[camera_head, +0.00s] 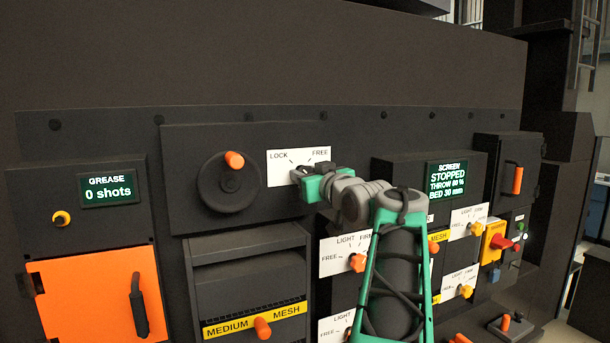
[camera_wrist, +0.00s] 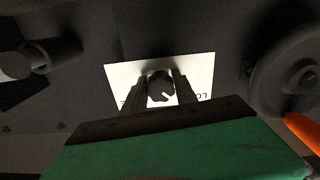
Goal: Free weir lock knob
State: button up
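The weir lock knob (camera_wrist: 160,88) is small, round and dark, with a white pointer mark. It sits on a white LOCK/FREE label plate, which also shows in the wrist view (camera_wrist: 120,76). In the head view the label plate (camera_head: 285,165) is right of a handwheel, and my gripper hides the knob. My gripper (camera_wrist: 161,84) has one finger on each side of the knob, very close to it; firm contact cannot be made out. In the head view my gripper (camera_head: 303,182) reaches the lower part of the plate from the right. The pointer's setting is hard to read.
The dark handwheel (camera_head: 228,182) with an orange grip is left of the plate; it shows at right in the wrist view (camera_wrist: 290,75). Label plates with orange knobs (camera_head: 357,262) lie below right. A screen display (camera_head: 446,180) reads STOPPED. An orange door (camera_head: 95,295) is lower left.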

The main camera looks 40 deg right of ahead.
grip_shut()
jog(key=shift+m, duration=0.3)
jog(key=m, duration=0.2)
jog(key=shift+m, duration=0.4)
jog(key=m, duration=0.3)
jog(key=shift+r+m, duration=0.1)
jog(key=shift+m, duration=0.2)
jog(key=m+p, duration=0.1)
jog(key=m, duration=0.5)
jog(key=shift+a+r, duration=0.1)
jog(key=shift+m+p, duration=1)
jog(key=shift+m, duration=1.5)
jog(key=o, duration=0.6)
grip_release()
